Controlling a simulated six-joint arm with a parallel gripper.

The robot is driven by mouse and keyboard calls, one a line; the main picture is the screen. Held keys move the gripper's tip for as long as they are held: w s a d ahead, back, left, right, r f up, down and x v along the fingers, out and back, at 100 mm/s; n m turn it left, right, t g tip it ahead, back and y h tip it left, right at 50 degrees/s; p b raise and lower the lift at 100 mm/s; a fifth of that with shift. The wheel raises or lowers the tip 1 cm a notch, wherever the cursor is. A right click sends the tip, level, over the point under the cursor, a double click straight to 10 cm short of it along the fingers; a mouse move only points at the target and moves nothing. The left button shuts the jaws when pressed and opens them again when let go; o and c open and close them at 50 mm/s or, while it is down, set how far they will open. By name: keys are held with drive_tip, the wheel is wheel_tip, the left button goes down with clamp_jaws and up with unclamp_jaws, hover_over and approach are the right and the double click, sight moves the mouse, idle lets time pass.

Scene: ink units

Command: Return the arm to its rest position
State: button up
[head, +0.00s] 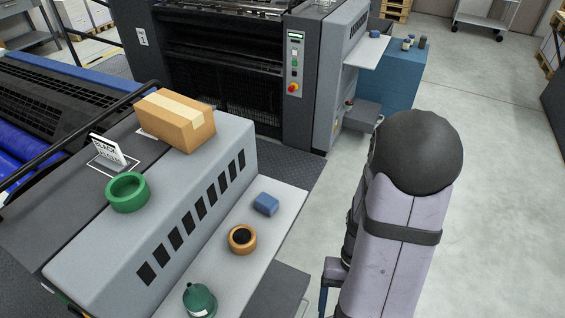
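My arm (395,240) stands at the right of the head view. A thick lavender link with a dark strap rises from the bottom edge to a large round black joint cap (417,150). The arm is to the right of the grey machine ledge and apart from the things on it. I cannot make out my gripper or its fingers. The lower part of the arm runs out of the picture.
A grey ledge holds a green pot (199,300), an orange ring-shaped roll (242,239) and a blue block (265,204). Above it are a green ring (127,192), a cardboard box (174,120) and a small sign (108,149). Open floor (500,200) lies right of the arm.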

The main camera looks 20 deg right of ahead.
drive_tip(key=w+a+r+n+t+h+p, duration=0.2)
drive_tip(key=w+a+r+n+t+p, duration=0.1)
drive_tip(key=w+a+r, duration=0.5)
wheel_tip(320, 180, up, 5)
drive_tip(key=w+n+t, duration=0.1)
drive_tip(key=w+n, duration=0.1)
drive_tip(key=shift+w+a+f+n+p, duration=0.2)
drive_tip(key=shift+w+a+n+p, duration=0.05)
drive_tip(key=shift+a+n+p, duration=0.15)
